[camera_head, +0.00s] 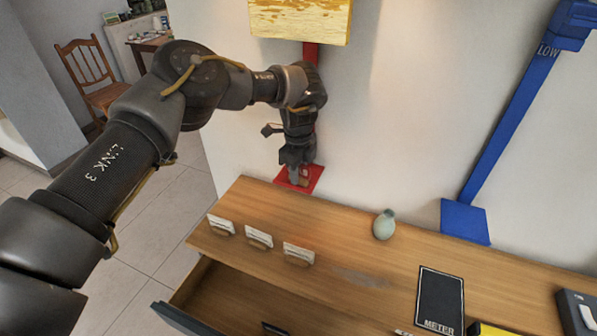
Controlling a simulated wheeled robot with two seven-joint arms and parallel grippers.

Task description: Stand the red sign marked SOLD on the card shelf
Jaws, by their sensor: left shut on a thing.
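My left gripper (297,174) is at the back left of a wooden counter (340,215), pointing down in front of a red base plate (317,177). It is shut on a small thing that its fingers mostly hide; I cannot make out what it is. I see no readable SOLD lettering. Several pale cards stand in small wooden holders on the counter's left part: a left card (221,223), a middle card (259,236) and a right card (299,252). I cannot tell which surface is the card shelf. My right gripper is out of view.
A red post (311,52) under a yellow wooden block (300,18) stands behind my arm. A blue post (510,105) marked LOW stands right. A green vase (384,225), a black METER board (440,297) and a dark box (578,312) are on the counter. An open drawer (235,305) juts out in front.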

